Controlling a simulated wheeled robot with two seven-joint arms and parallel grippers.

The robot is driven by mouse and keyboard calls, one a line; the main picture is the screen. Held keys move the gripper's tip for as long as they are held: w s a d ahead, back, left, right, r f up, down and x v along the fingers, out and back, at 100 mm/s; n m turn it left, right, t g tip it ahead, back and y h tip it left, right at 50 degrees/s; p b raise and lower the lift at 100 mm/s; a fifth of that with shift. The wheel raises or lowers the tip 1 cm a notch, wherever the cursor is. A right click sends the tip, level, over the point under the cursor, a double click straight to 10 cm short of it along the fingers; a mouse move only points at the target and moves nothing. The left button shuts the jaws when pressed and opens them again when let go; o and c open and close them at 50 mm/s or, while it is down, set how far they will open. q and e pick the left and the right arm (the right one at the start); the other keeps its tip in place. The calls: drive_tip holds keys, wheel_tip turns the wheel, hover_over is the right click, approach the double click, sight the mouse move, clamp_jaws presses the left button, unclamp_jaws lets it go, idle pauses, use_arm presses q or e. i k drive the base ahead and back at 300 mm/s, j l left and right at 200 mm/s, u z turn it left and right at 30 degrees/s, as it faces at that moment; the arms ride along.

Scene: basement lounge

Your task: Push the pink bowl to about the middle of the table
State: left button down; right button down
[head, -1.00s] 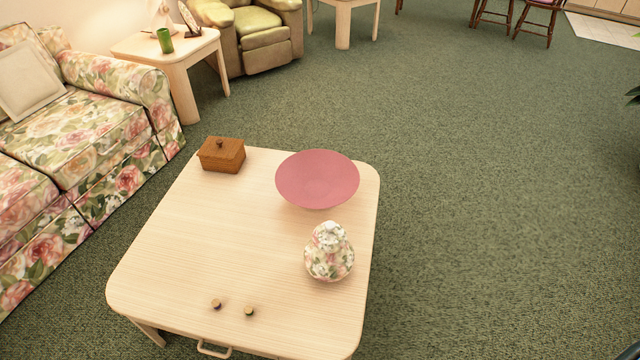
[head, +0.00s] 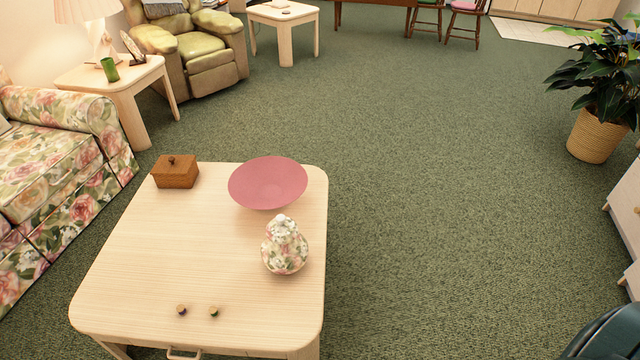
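The pink bowl (head: 268,184) stands upright near the far right part of the light wooden table (head: 170,250), close to the far edge. It looks empty. A floral lidded jar (head: 285,248) stands on the near side of the bowl, by the table's right edge. Neither of my grippers shows in the head view.
A wooden box (head: 175,172) sits at the table's far left corner. Two small round objects, a left one (head: 181,310) and a right one (head: 214,311), lie near the front edge. The table's middle is clear. A floral sofa (head: 50,160) stands left; carpet (head: 430,220) is open on the right.

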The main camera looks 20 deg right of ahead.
sight(271, 182)
drive_tip(key=k, duration=0.25)
drive_tip(key=u, duration=1.7)
drive_tip(key=k+l, duration=0.1)
drive_tip(key=l, duration=0.5)
drive_tip(key=k+l, duration=0.15)
drive_tip(key=l, duration=0.5)
drive_tip(key=k+l, duration=0.1)
drive_tip(key=l, duration=0.5)
drive_tip(key=k+l, duration=0.1)
drive_tip(key=l, duration=0.5)
drive_tip(key=k+l, duration=0.1)
drive_tip(key=l, duration=0.55)
drive_tip(key=k+l, duration=0.15)
drive_tip(key=l, duration=0.45)
drive_tip(key=k+l, duration=0.1)
drive_tip(key=l, duration=0.5)
drive_tip(key=k+l, duration=0.1)
drive_tip(key=l, duration=0.55)
